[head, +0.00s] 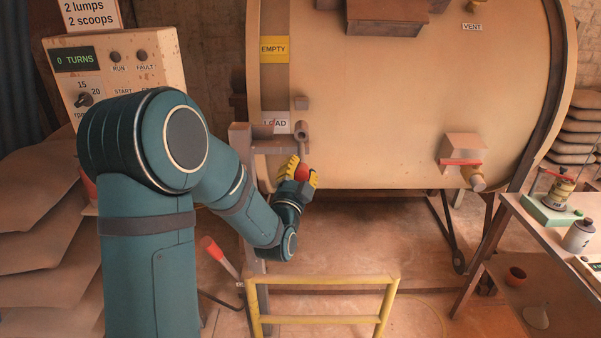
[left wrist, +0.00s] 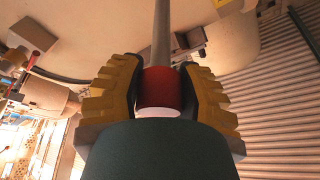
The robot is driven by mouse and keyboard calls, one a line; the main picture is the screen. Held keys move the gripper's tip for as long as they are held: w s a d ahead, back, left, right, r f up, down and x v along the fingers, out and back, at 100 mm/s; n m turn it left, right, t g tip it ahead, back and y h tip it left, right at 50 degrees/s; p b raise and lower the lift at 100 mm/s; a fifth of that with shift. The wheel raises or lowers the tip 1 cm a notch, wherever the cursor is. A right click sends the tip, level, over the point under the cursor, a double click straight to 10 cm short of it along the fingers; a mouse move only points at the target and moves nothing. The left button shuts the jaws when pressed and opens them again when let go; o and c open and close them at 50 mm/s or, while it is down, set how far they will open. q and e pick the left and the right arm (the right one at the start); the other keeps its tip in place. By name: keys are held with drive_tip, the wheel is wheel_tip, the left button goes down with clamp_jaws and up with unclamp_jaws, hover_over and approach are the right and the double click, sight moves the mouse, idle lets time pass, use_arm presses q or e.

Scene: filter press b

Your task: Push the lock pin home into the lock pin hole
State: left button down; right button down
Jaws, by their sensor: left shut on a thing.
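My left gripper (head: 297,172) is below the left end of the big tan drum, its yellow fingers shut on the red knob (head: 302,173) of the lock pin. In the left wrist view the red knob (left wrist: 160,88) sits between both fingers, and the pin's grey shaft (left wrist: 162,35) points away from the gripper. In the head view a short brown tube-like part (head: 302,130) is just above the gripper, beside the frame post. The lock pin hole cannot be made out, and I cannot tell how far the shaft is in it. My right gripper is out of view.
The drum (head: 400,100) fills the upper middle, with a red-handled valve (head: 460,162) at its lower right. A control box (head: 115,75) stands at the left. A red-handled lever (head: 213,250) and a yellow rail (head: 322,318) are below my arm. A shelf (head: 535,235) is at the right.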

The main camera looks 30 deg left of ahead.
sight(301, 143)
use_arm(q)
drive_tip(key=shift+w+a, duration=0.45)
drive_tip(key=shift+w, duration=0.25)
drive_tip(key=shift+w+a, duration=0.4)
drive_tip(key=shift+w, duration=0.3)
drive_tip(key=shift+w+a, duration=0.45)
drive_tip(key=shift+w, duration=0.25)
drive_tip(key=w+a, duration=0.5)
drive_tip(key=w, duration=0.3)
drive_tip(key=shift+w+a, duration=0.2)
drive_tip(key=shift+w, duration=0.2)
idle(3.6)
drive_tip(key=c, duration=0.5)
unclamp_jaws()
drive_tip(key=shift+c, duration=0.2)
drive_tip(key=v, duration=1.2)
